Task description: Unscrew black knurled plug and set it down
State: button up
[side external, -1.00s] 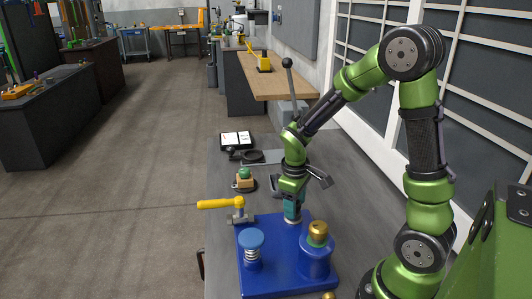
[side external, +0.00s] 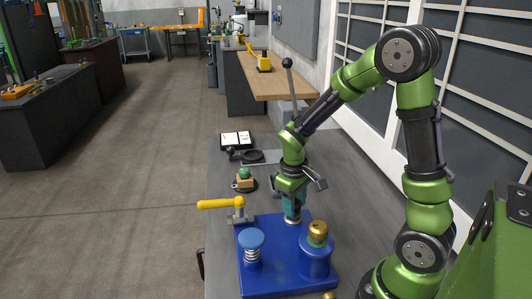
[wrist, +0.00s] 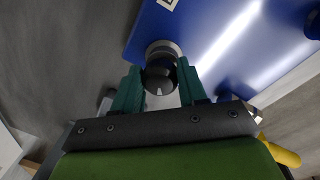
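The black knurled plug (wrist: 160,82) is a dark round knob with a white mark on its top. It sits in a grey metal collar (wrist: 164,48) at the edge of the blue base block (side external: 270,281). My gripper (side external: 292,207) points down over the plug at the block's far side. In the wrist view its teal fingers (wrist: 160,76) stand on either side of the plug and appear to press on it. In the side view the fingers hide the plug; only the silver collar shows below them.
On the block stand a blue-capped spring post (side external: 252,243) and a blue cylinder with a brass knob (side external: 318,231). A yellow-handled lever (side external: 222,204) is at its left. A green-topped part (side external: 244,178) and a black-and-white case (side external: 237,140) lie farther back.

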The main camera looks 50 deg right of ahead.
aim_at(296, 201)
jog(key=shift+n, duration=0.8)
jog(key=shift+n, duration=0.9)
jog(key=shift+n+t, duration=0.3)
jog(key=shift+n, duration=0.5)
jog(key=shift+n, duration=0.5)
jog(key=shift+r, duration=2.3)
jog(key=shift+d, duration=0.1)
